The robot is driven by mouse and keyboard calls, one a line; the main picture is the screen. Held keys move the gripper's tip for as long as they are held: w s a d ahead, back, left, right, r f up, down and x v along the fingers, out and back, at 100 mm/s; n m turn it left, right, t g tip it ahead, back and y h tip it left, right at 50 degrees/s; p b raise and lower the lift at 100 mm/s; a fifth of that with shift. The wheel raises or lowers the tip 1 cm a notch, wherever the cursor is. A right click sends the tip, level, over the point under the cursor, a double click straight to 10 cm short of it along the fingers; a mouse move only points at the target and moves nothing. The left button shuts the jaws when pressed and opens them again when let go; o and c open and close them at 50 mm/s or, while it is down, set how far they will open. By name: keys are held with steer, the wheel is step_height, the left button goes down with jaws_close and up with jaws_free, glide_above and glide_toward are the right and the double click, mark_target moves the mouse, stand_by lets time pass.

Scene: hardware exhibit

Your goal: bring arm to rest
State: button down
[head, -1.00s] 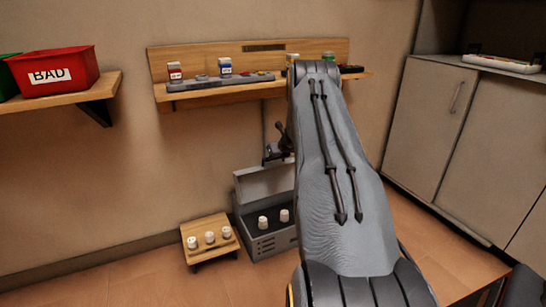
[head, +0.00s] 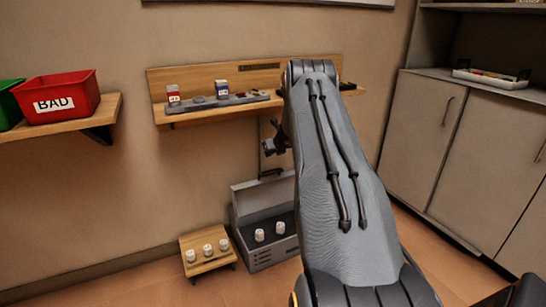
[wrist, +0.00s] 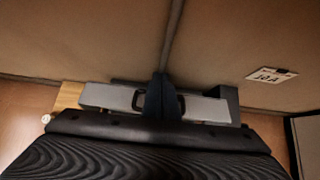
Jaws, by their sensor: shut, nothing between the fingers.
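My arm rises through the right middle of the head view and hides part of the wall shelf. My gripper (head: 277,143) shows as a small dark shape left of the arm, between the wall shelf and the grey case. In the wrist view my gripper (wrist: 160,92) is seen with its dark fingers together and nothing between them. Behind the fingers is the open grey case's lid (wrist: 205,108), apart from them as far as the head view shows.
A grey case (head: 268,245) with white-capped items stands on the floor beside a small wooden stand (head: 208,264). Above is a wooden wall shelf (head: 190,118). A red BAD bin (head: 58,97) sits on a left shelf (head: 85,112). Cabinets (head: 455,150) stand right.

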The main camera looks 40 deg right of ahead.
steer(key=shift+r, duration=0.35)
steer(key=shift+a, duration=0.1)
